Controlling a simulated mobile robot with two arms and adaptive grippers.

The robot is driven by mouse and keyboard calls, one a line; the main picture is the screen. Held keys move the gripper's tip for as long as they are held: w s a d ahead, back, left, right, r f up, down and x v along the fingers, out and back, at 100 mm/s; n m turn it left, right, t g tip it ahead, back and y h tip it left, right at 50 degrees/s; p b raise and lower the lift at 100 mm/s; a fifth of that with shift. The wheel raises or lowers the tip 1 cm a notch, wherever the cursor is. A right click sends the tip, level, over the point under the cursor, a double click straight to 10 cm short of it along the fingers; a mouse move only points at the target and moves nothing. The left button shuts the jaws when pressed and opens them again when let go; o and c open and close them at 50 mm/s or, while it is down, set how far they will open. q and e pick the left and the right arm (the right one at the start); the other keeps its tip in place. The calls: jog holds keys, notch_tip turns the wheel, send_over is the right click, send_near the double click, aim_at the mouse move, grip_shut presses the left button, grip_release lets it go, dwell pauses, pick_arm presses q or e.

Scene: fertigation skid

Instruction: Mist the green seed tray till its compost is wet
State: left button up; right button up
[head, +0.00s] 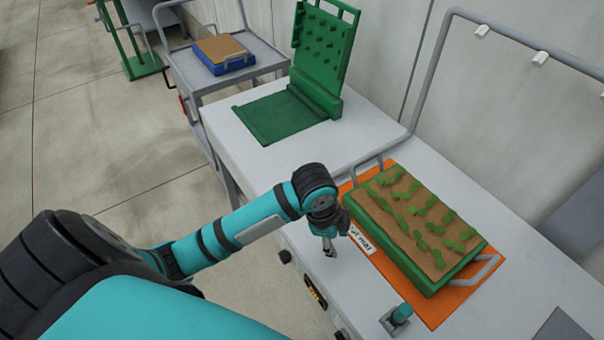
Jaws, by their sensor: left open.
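The green seed tray (412,268) lies on an orange mat (448,302) on the white bench, right of centre. Its compost (418,247) is light brown all over, with several rows of small green seedlings; no dark patch shows on it. A grey pipe frame (432,72) with white nozzles (540,57) rises at the back right of the bench. A small teal-topped control (402,313) stands at the bench's front edge. My left gripper (329,250) is open and empty, beside the tray's front left corner and apart from the control. My right gripper is out of view.
A green hinged press-like stand (325,55) with a flat green plate (280,116) is at the bench's far end. A grey cart (262,52) carries a blue tray (225,63). A white label (361,239) lies by the tray. The bench between stand and tray is clear.

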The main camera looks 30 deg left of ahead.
pick_arm(q)
jog(key=w+a+r+m+g+y, duration=0.1)
jog(key=w+a+r+m, duration=0.35)
jog(key=a+r, duration=0.4)
jog(key=w+a+r+m+g+y, duration=0.1)
jog(key=w+a+r+m, duration=0.2)
jog(key=w+a+r, duration=0.45)
jog(key=f, duration=0.4)
jog(key=f+p, duration=0.1)
jog(key=f, duration=0.4)
jog(key=s+f+p, duration=0.1)
jog(key=f, duration=0.3)
jog(key=shift+s+f, duration=0.1)
jog(key=shift+f, duration=0.75)
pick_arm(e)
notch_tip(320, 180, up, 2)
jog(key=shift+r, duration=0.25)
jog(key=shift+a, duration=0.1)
pick_arm(q)
grip_shut()
